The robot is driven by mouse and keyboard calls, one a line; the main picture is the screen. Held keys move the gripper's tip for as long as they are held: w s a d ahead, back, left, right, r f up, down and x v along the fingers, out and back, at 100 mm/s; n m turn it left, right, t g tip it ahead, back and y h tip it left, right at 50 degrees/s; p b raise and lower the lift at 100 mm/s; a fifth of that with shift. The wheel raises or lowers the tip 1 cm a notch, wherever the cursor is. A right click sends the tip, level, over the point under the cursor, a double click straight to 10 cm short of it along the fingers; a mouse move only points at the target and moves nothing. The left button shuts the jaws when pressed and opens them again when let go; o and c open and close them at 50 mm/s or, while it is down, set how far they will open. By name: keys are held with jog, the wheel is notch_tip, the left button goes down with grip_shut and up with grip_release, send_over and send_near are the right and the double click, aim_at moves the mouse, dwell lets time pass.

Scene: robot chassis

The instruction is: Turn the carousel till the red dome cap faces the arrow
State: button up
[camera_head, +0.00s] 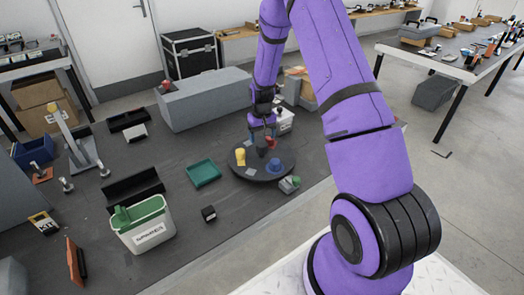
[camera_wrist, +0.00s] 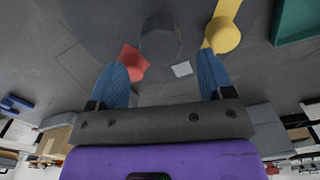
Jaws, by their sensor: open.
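The carousel (camera_head: 262,176) is a dark round disc on the dark bench top. It bears a yellow piece (camera_head: 240,156), a blue piece (camera_head: 273,166) and a red piece (camera_head: 271,143), which I take for the red dome cap. In the wrist view the red piece (camera_wrist: 132,64) lies close beside the left fingertip, and the yellow piece (camera_wrist: 222,36) is beyond the right one. A dark hub (camera_wrist: 160,38) stands between them. My gripper (camera_head: 262,133) is over the carousel's far side. Its blue fingers (camera_wrist: 162,72) are apart, with nothing held. I cannot make out the arrow.
A green tray (camera_head: 203,173) lies left of the carousel. A small grey-green object (camera_head: 289,184) sits at its near right edge. A black cube (camera_head: 209,213) is in front.

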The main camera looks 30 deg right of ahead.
aim_at(262, 150)
notch_tip(262, 150, down, 8)
jog(key=shift+r, duration=0.15)
dwell(0.3)
jog(key=c, duration=1.3)
